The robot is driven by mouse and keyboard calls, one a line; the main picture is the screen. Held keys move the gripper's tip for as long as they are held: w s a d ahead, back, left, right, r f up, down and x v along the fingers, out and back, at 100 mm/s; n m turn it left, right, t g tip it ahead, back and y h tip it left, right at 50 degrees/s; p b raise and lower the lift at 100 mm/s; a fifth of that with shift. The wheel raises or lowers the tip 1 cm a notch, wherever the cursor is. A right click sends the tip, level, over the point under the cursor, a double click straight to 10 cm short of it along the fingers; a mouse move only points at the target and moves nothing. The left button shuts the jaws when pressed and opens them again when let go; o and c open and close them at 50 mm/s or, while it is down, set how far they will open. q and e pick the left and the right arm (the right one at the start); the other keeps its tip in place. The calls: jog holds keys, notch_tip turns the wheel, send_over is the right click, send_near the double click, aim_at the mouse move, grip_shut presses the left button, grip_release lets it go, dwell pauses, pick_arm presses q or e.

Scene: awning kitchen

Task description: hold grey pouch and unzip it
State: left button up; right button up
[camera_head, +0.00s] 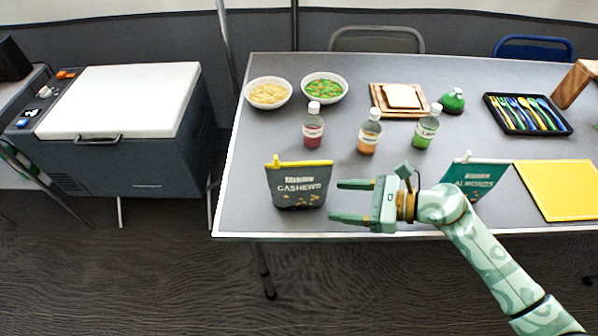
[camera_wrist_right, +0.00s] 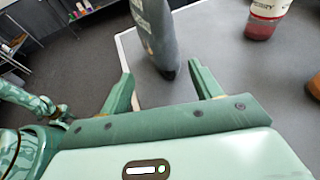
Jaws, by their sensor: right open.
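The grey pouch (camera_head: 298,188), labelled CASHEWS and with a yellow zip strip (camera_head: 300,162) along its top, stands upright near the table's front edge. My right gripper (camera_head: 336,201) is open and empty just right of the pouch, its fingers pointing left towards it. In the right wrist view the pouch (camera_wrist_right: 154,30) shows edge-on beyond the open fingers, in line with the gap between them. I see no contact. My left gripper is not in view.
Three bottles (camera_head: 313,128) stand behind the pouch, with two bowls (camera_head: 268,93) further back. The grey table (camera_head: 245,190) is bare left of the pouch.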

aim_at(304, 198)
jog(key=b+x, duration=0.1)
jog(key=x, duration=0.6)
jog(key=shift+a+f, duration=0.2)
jog(key=shift+a, duration=0.1)
jog(key=shift+b+x, duration=0.35)
jog(key=shift+x, duration=0.55)
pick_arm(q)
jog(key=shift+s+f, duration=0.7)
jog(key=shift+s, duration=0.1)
pick_arm(e)
jog(key=shift+r, duration=0.15)
